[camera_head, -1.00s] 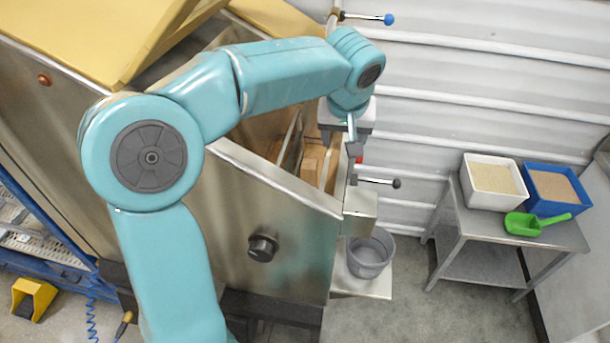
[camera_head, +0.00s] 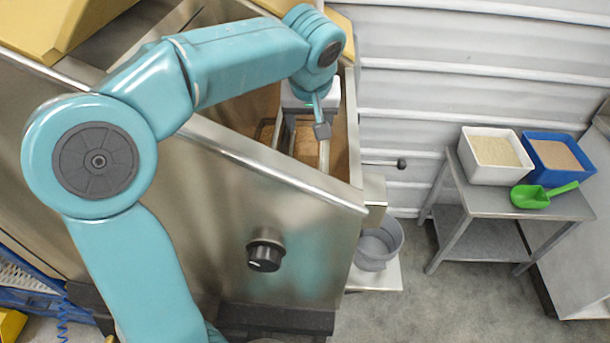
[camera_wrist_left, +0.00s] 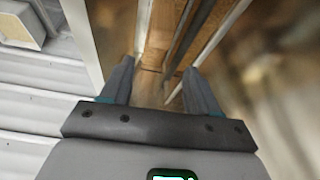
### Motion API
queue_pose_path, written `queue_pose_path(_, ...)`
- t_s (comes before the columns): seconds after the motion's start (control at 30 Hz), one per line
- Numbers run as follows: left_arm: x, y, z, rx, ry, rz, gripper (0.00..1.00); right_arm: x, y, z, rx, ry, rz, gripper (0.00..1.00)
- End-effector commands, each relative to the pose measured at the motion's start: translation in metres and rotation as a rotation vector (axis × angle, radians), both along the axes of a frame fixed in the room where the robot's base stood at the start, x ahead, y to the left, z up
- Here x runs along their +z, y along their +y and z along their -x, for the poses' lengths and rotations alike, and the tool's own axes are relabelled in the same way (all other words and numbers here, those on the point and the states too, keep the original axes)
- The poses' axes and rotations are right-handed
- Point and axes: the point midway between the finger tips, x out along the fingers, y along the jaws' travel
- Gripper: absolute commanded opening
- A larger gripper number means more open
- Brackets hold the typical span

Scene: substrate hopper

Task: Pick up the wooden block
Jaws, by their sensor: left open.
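My left gripper (camera_head: 320,128) hangs open over the mouth of the steel hopper (camera_head: 225,150), near its right-hand end wall. In the left wrist view its two grey fingers (camera_wrist_left: 158,68) are apart, pointing down into the hopper with nothing clearly between them. Wood-brown surfaces (camera_wrist_left: 158,42) lie beyond and below the fingertips, between pale metal edges. I cannot tell which part, if any, is the wooden block; in the head view the gripper and hopper wall cover that spot. My right gripper is not in view.
The hopper's slanted front edge and thin internal bars lie close to the gripper. A black-knobbed lever (camera_head: 401,163) sticks out at right. A grey bucket (camera_head: 379,246) stands below. A side table holds a white bin (camera_head: 497,174), a blue bin (camera_head: 591,171) and a green scoop (camera_head: 530,197).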

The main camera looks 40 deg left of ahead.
Motion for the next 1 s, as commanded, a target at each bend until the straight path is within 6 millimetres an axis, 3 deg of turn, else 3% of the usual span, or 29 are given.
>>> queue_pose_path(0.17,-0.023,0.004,-0.005,0.001,0.003,-0.001,0.61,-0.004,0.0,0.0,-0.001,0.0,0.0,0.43)
queue_pose_path(0.5,-0.092,0.026,-0.025,0.002,0.003,0.001,0.61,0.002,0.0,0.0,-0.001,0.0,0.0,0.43)
queue_pose_path(0.77,-0.113,0.035,-0.031,0.001,0.003,0.0,0.61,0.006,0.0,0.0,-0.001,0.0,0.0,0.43)
queue_pose_path(1.0,-0.148,0.045,-0.04,0.001,0.002,0.001,0.61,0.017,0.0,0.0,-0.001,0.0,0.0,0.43)
